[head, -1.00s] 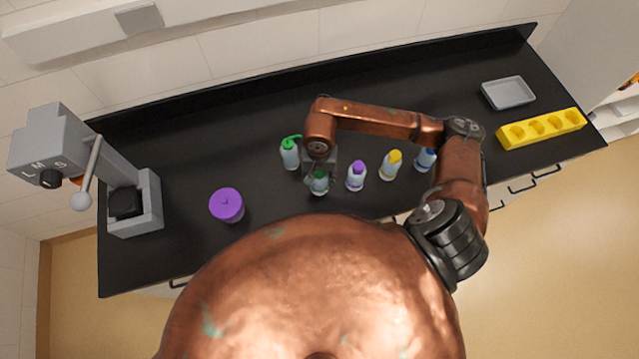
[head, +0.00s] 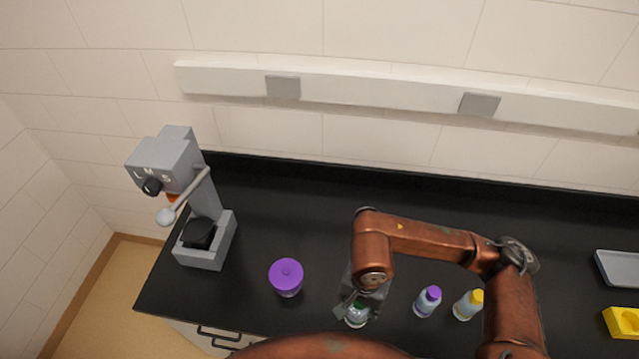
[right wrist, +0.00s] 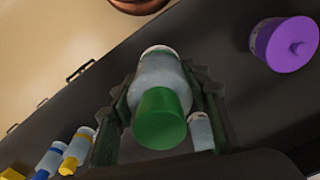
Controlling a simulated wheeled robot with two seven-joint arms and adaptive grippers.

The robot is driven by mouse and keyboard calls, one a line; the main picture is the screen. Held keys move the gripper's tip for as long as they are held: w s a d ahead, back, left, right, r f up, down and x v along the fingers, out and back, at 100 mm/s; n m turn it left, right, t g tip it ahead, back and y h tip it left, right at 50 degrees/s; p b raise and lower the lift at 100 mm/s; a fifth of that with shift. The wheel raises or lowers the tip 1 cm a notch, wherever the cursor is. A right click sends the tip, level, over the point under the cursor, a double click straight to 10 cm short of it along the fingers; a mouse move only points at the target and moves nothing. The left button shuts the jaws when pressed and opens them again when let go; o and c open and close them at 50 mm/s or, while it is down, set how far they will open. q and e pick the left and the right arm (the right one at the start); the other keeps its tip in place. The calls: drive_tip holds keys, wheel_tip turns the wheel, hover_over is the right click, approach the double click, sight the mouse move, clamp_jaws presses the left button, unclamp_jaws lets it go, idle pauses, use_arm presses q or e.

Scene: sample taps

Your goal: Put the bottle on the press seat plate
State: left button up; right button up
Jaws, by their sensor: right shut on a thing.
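The bottle (head: 357,316), pale with a green cap, is in my right gripper (head: 353,308) near the front of the black counter. In the right wrist view the bottle (right wrist: 160,78) lies between both fingers, cap toward the camera. I cannot tell whether it touches the counter. The press seat plate (head: 199,234) is the black plate low on the grey press (head: 205,203) at the left. It looks empty, and the gripper is well to its right. My left gripper is not in view.
A purple lidded jar (head: 286,278) stands between the press and the gripper. Purple-capped (head: 427,302) and yellow-capped (head: 468,305) bottles stand to the right. A grey tray (head: 618,268) and yellow rack (head: 622,322) are at the far right. Counter behind the jar is clear.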

drive_tip(key=w+d+f+n+b, duration=0.5)
drive_tip(key=w+d, duration=0.3)
drive_tip(key=w, duration=0.3)
drive_tip(key=shift+w+d+n, duration=0.35)
drive_tip(key=shift+d+n, duration=0.05)
drive_tip(key=shift+n, duration=0.3)
